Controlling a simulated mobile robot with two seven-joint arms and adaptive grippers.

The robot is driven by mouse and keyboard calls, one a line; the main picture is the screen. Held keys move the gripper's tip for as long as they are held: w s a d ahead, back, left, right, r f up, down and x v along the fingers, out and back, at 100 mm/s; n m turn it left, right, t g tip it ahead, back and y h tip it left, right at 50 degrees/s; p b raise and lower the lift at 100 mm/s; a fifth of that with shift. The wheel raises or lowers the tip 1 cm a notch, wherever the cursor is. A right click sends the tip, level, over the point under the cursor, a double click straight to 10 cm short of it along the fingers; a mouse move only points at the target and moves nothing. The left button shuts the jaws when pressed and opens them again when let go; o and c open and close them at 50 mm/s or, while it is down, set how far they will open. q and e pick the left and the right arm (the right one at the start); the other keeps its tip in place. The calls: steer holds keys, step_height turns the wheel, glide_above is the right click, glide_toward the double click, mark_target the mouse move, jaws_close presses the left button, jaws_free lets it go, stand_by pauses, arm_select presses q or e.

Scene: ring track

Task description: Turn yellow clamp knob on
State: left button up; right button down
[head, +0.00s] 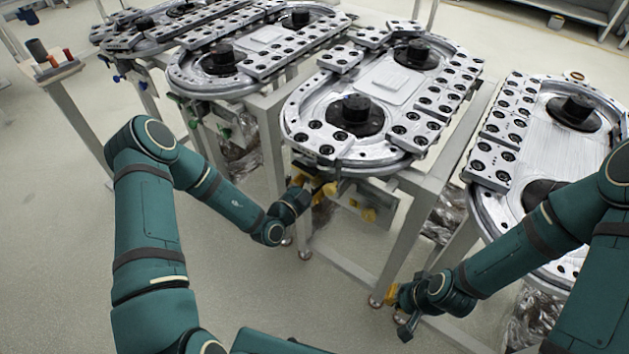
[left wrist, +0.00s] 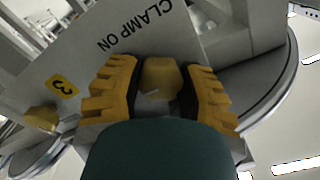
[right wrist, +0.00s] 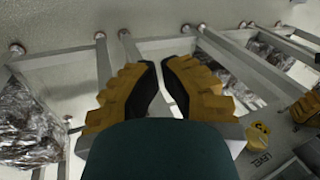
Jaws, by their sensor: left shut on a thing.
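The yellow clamp knob (left wrist: 162,78) sits on a grey panel (left wrist: 90,60) marked "CLAMP ON" in the left wrist view. My left gripper (left wrist: 160,88) has one finger on each side of the knob and is shut on it. In the head view, my left gripper (head: 318,187) is at the panel below the front end of the middle ring track; the fingers largely hide the knob there. A second yellow knob (head: 369,214) is to the right on the same panel. My right gripper (right wrist: 160,85) is empty, with a narrow gap between its fingers, low beside a table leg.
The middle ring track (head: 390,85) stands on a metal frame, with others to its left and right. Frame legs (head: 410,235) and foil-like bundles (right wrist: 28,125) are near my right gripper. The floor (head: 50,230) at left is clear.

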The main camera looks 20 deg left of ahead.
arm_select(q)
steer(key=m+p, duration=0.3)
steer(key=shift+a+r, duration=0.1)
steer(key=m+p, duration=0.3)
steer(key=m, duration=0.2)
steer(key=shift+p, duration=0.4)
steer(key=m+p, duration=0.3)
steer(key=m, duration=0.2)
steer(key=shift+w+m+p, duration=0.1)
steer(key=shift+m+p, duration=1.05)
steer(key=shift+m, duration=1.25)
steer(key=o, duration=1.2)
